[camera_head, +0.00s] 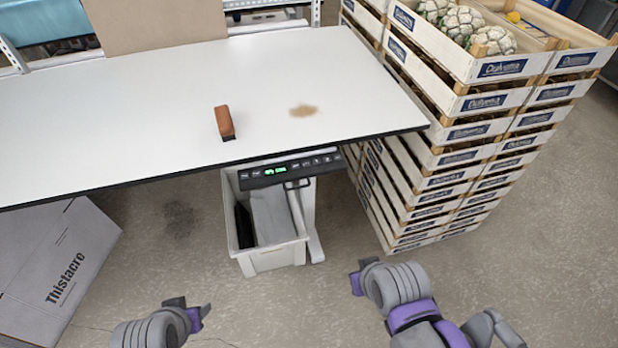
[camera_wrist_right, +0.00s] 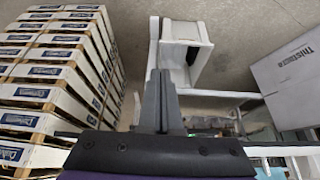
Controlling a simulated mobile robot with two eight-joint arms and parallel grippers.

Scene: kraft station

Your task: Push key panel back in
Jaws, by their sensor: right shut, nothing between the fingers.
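The key panel (camera_head: 290,170) is a dark strip with several buttons and a green display. It hangs at the front edge of the table, sticks out below the tabletop, and has a small dark loop under its right half.
A white table (camera_head: 150,120) holds a brown-handled brush (camera_head: 225,121) and a brown stain (camera_head: 303,110). A pale bin (camera_head: 268,260) stands under the panel. Stacked crates (camera_head: 440,165) stand right, a Thistacre carton (camera_head: 60,270) left. The floor between my grippers is clear.

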